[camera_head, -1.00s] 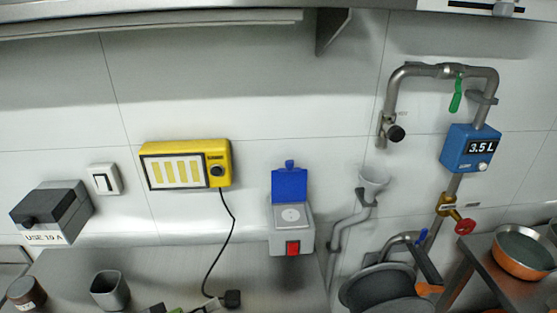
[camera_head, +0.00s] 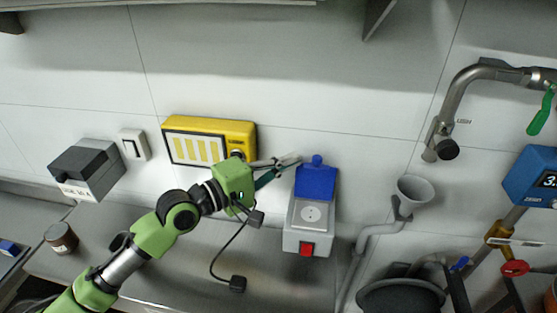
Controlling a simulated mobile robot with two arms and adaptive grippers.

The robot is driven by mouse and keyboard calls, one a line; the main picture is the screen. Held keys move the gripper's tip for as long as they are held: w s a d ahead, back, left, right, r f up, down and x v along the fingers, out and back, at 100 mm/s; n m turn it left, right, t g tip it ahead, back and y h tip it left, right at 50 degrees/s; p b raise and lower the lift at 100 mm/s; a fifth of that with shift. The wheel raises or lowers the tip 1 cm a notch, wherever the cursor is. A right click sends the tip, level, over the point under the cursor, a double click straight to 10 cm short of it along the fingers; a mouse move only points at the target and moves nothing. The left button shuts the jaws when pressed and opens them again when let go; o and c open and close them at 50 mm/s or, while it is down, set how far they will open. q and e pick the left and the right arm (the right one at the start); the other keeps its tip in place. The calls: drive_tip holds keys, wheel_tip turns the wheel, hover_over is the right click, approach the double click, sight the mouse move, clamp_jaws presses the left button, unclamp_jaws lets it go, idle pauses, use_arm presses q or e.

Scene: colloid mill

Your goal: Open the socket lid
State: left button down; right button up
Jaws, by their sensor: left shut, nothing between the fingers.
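The socket box (camera_head: 309,225) is grey, fixed on the wall, with a round white socket face and a red switch (camera_head: 306,249) at its lower front. Its blue lid (camera_head: 317,181) stands raised at the top, so the socket face is uncovered. My left gripper (camera_head: 294,161) is shut and empty, its fingertips just left of the lid's upper edge; I cannot tell whether they touch it. My green left arm reaches up from the lower left. My right gripper is not in view.
A yellow control box (camera_head: 209,140) is on the wall, partly behind my left gripper. A grey funnel (camera_head: 414,191) and pipes are right of the socket. A brown jar (camera_head: 61,238) stands at left.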

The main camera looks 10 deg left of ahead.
sight(304, 165)
use_arm(q)
drive_tip(key=x, duration=0.3)
drive_tip(key=shift+w+d+p, duration=0.2)
drive_tip(key=shift+p, duration=0.1)
drive_tip(key=shift+w+d+f, duration=0.1)
drive_tip(key=shift+w+d, duration=0.25)
drive_tip(key=shift+d, duration=0.05)
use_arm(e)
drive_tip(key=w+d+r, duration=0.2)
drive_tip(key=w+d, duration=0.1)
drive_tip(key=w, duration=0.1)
use_arm(q)
drive_tip(key=shift+s+f+m+b, duration=0.45)
drive_tip(key=shift+s+b, duration=0.1)
drive_tip(key=shift+b, duration=0.45)
drive_tip(key=s+m+t+h+b, duration=0.1)
drive_tip(key=s+h+b, duration=0.1)
drive_tip(key=b, duration=0.3)
drive_tip(key=shift+s+m+t+b, duration=0.3)
drive_tip(key=shift+m+b, duration=0.05)
drive_tip(key=shift+s+r+b, duration=0.1)
drive_tip(key=shift+s+b, duration=0.15)
drive_tip(key=shift+b, duration=0.1)
drive_tip(key=shift+r, duration=0.1)
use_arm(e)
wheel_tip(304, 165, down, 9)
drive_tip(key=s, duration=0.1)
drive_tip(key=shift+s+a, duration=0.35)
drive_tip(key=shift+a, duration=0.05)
